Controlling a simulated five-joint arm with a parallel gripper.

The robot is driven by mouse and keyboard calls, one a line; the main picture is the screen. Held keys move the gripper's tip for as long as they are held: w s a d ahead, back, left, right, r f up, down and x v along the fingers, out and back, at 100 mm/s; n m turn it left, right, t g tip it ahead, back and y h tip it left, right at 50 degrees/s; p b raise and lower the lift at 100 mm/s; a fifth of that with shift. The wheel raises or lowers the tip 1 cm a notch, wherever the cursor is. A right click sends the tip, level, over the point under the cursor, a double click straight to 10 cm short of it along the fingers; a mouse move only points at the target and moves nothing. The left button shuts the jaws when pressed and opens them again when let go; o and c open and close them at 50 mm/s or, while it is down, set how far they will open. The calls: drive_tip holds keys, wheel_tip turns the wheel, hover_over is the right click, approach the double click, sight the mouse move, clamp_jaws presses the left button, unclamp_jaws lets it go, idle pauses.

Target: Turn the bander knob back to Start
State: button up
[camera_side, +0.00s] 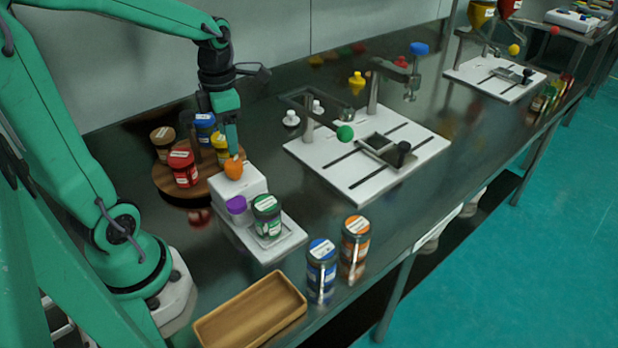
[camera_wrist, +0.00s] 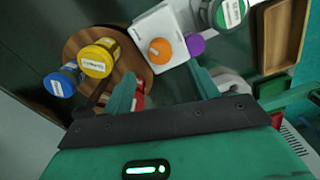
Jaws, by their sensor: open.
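The orange knob (camera_side: 234,167) sits on top of a small white machine (camera_side: 252,186), which I take to be the bander. It also shows in the wrist view (camera_wrist: 160,51) with a small mark on its face; which setting it points to is too small to read. A purple knob or cap (camera_side: 237,205) is on the machine's front, beside a green-lidded jar (camera_side: 267,215) on its white base. My gripper (camera_side: 214,151) is open and empty, pointing down just behind and left of the orange knob, apart from it. In the wrist view, the knob lies beyond my fingertips (camera_wrist: 160,86).
A round wooden board (camera_side: 165,183) with red (camera_side: 183,168), blue (camera_side: 205,128) and yellow-lidded jars stands close beside my gripper. Two jars (camera_side: 322,270) stand front right, near a wooden tray (camera_side: 285,318). A white plate (camera_side: 360,190) with fixtures lies further right.

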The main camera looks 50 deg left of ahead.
sight(233, 162)
drive_tip(key=shift+f, duration=3.9)
drive_tip(key=c, duration=1)
